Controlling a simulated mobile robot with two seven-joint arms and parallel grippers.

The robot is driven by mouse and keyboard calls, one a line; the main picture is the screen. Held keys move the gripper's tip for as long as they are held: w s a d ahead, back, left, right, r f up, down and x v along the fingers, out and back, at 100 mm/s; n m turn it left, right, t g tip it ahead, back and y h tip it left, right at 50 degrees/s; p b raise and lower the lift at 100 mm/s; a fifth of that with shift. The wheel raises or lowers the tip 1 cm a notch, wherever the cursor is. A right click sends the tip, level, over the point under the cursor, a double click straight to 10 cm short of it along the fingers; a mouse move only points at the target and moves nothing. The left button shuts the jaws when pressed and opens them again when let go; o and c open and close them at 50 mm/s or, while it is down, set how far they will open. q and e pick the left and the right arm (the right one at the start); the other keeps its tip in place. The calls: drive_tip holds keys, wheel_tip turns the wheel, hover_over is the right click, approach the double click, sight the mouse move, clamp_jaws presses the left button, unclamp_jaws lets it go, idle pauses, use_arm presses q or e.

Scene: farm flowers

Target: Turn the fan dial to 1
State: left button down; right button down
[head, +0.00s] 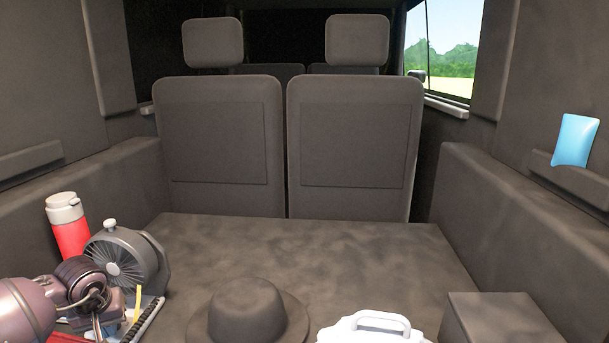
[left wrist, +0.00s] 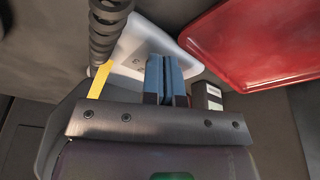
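The grey desk fan (head: 125,258) stands at the lower left in the head view, its round grille facing left and toward me. My left gripper (head: 112,325) is low in front of it. In the left wrist view, the two blue fingertips of my left gripper (left wrist: 165,80) are together, over a pale panel (left wrist: 130,50) with small faint marks, which looks like the fan's base. I cannot make out the dial; the fingers may cover it. Nothing shows held between them. My right gripper is not in view.
A red bottle (head: 70,232) stands behind the fan. A black spiral (left wrist: 108,30), a yellow strip (left wrist: 99,82) and a red tray (left wrist: 255,45) are close to my left gripper. A dark hat (head: 248,312), a white case (head: 372,335) and a dark box (head: 505,320) lie rightward.

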use_arm(q)
drive_tip(key=shift+s+f, duration=0.2)
drive_tip(key=shift+f, duration=0.35)
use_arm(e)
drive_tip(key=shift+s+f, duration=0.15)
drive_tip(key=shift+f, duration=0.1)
use_arm(q)
drive_tip(key=shift+s+f, duration=0.1)
drive_tip(key=shift+s, duration=0.05)
drive_tip(key=shift+s+d, duration=0.2)
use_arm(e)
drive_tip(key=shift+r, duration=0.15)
